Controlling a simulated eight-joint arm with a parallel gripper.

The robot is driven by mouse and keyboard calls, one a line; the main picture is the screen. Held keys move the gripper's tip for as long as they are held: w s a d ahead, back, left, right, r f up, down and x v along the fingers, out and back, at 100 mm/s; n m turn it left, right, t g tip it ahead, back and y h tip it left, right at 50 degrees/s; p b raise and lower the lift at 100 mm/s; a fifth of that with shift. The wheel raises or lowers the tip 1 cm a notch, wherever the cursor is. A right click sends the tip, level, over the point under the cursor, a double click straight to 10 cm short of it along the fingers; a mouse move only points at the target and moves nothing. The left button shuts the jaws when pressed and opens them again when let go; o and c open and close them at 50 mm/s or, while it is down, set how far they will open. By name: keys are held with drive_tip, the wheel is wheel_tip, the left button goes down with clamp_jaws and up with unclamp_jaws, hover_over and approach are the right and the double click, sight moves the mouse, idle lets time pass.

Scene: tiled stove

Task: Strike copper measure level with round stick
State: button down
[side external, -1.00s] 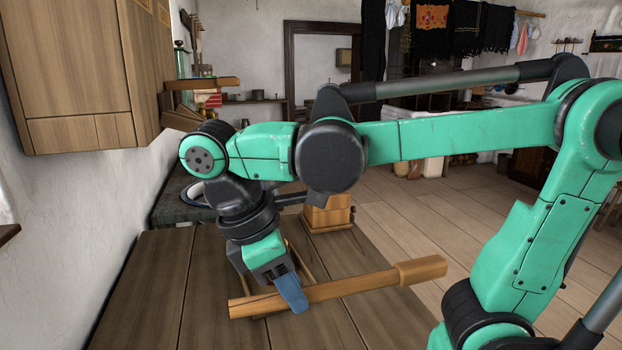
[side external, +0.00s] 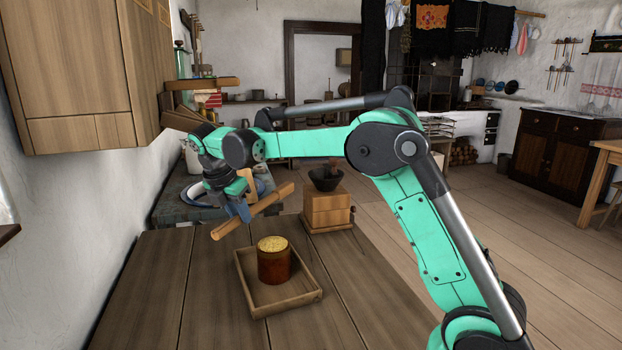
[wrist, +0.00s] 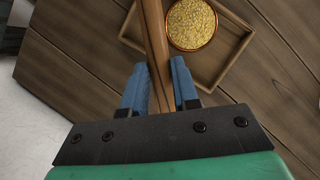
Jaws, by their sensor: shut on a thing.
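The copper measure (side external: 274,268) stands upright in a shallow wooden tray. Yellow grain fills it to the rim; I cannot tell whether the surface is heaped or level. The grain (wrist: 191,24) shows from above in the wrist view. My gripper (side external: 241,211) is shut on the round wooden stick (side external: 263,208), behind and to the left of the measure in the side view, with the stick held raised and slanting.
The wooden tray (side external: 300,301) sits on the plank table (side external: 165,300), with bare planks on both sides. A wooden box grinder (side external: 327,212) with a dark bowl stands behind it. A wall cabinet (side external: 75,80) hangs at upper left, and a dark stove top is behind the gripper.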

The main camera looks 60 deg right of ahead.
drive_tip(key=shift+w+d+f+n, duration=0.2)
drive_tip(key=shift+w+d, duration=0.1)
drive_tip(key=shift+d, duration=0.3)
drive_tip(key=shift+w+d+f+n, duration=0.2)
drive_tip(key=shift+w+d, duration=0.05)
drive_tip(key=shift+d, duration=0.3)
drive_tip(key=shift+s+d+f, duration=0.55)
drive_tip(key=shift+s+f, duration=1.85)
drive_tip(key=shift+s, duration=2.75)
drive_tip(key=shift+s+r, duration=0.15)
drive_tip(key=shift+r, duration=1.05)
drive_tip(key=shift+s+r, duration=0.1)
drive_tip(key=shift+r, duration=1.1)
